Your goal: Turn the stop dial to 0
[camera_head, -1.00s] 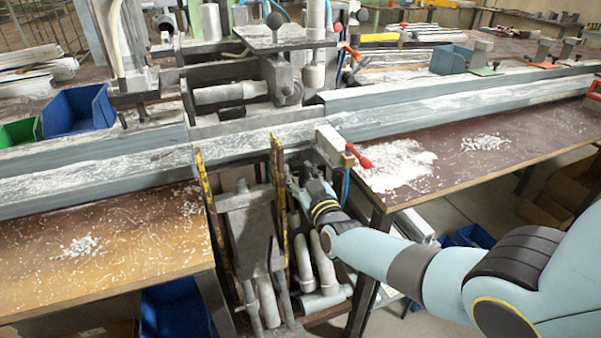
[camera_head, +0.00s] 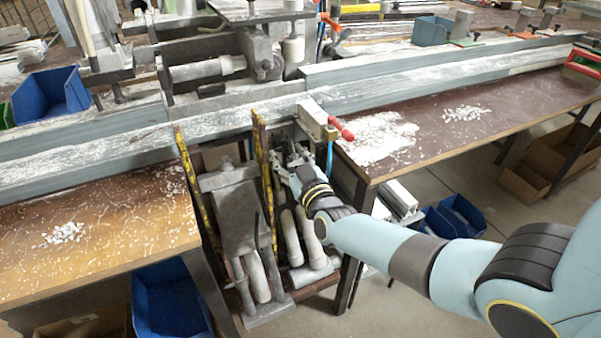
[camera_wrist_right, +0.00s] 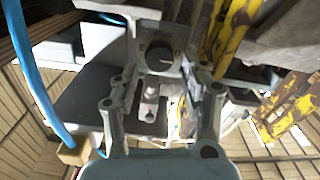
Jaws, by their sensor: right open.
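The stop dial (camera_wrist_right: 160,58) shows in the right wrist view as a dark round knob on a pale plate with small marks around it. I cannot read its setting. My right gripper (camera_wrist_right: 159,88) is open, its two fingers on either side of the picture's middle, with the dial between and beyond the fingertips. I cannot tell whether they touch it. In the head view my right gripper (camera_head: 287,172) is low at the bench front, below the grey block with a red lever (camera_head: 314,118). The dial is not clear there. My left gripper is not in view.
Yellow-edged uprights (camera_head: 262,165) stand close left of the right gripper. A blue hose (camera_wrist_right: 32,75) runs at the left of the wrist view. The long grey rail (camera_head: 400,95) crosses the bench. Pale shavings (camera_head: 383,140) lie on the right tabletop (camera_head: 480,130).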

